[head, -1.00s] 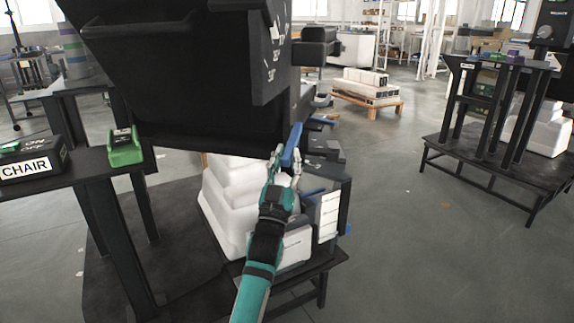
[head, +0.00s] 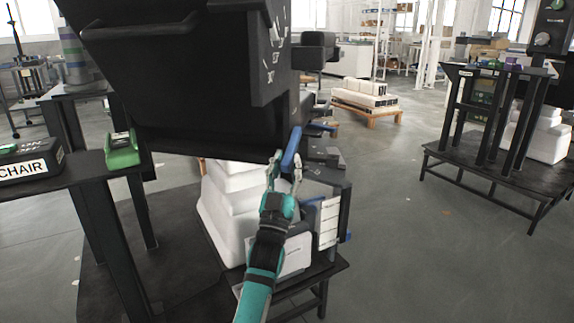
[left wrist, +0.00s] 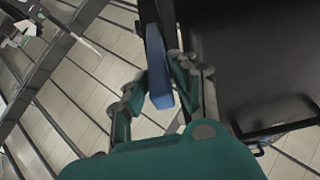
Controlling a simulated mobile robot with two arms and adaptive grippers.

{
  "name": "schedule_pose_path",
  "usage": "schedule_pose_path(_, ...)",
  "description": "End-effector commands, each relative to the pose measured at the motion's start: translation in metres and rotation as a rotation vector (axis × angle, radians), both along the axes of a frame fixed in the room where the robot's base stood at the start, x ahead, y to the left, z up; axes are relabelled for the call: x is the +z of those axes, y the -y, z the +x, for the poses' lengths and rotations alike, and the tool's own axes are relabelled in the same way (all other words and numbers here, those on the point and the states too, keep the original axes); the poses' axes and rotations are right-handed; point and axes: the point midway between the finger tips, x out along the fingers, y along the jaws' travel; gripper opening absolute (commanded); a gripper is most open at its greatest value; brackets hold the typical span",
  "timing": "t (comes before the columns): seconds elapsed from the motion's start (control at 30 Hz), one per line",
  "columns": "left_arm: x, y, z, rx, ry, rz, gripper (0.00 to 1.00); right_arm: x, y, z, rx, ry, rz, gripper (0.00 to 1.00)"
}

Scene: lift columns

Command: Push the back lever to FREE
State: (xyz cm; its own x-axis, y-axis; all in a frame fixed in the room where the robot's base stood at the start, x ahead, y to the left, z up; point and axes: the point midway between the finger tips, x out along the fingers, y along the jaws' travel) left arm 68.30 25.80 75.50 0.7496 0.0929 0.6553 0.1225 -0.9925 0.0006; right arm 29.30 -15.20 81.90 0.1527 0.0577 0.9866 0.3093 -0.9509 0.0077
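A blue lever (head: 291,148) sticks out at the lower right edge of a large black tilting seat (head: 215,120). My left gripper (head: 284,164) is at the lever from below, with its fingers apart. In the left wrist view the lever (left wrist: 158,68) lies between the two fingers, close to the right one, with a gap to the left one. Whether a finger touches it, I cannot tell. No FREE marking is readable. My right gripper is in neither view.
White stacked blocks (head: 232,215) stand under the seat. On the left, a dark table bears a CHAIR-labelled box (head: 28,166) and a green block (head: 121,152). Another dark stand (head: 490,165) is at right. The floor between is clear.

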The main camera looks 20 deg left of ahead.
Motion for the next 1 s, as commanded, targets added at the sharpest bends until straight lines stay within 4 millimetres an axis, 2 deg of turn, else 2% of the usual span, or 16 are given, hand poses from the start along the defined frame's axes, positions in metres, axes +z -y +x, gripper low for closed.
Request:
schedule_pose_path(0.03, 0.0, 0.0, 0.0, 0.0, 0.0, 0.0, 0.34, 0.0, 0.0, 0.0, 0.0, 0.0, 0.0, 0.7)
schedule_pose_path(0.1, 0.0, 0.0, 0.0, 0.0, -0.001, 0.0, 0.42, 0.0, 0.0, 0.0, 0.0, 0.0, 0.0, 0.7)
schedule_pose_path(0.47, -0.006, 0.001, -0.005, 0.001, -0.003, 0.0, 0.42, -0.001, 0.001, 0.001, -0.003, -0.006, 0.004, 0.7)
schedule_pose_path(1.0, -0.071, 0.01, -0.08, 0.0, -0.003, 0.0, 0.42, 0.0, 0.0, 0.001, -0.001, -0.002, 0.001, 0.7)
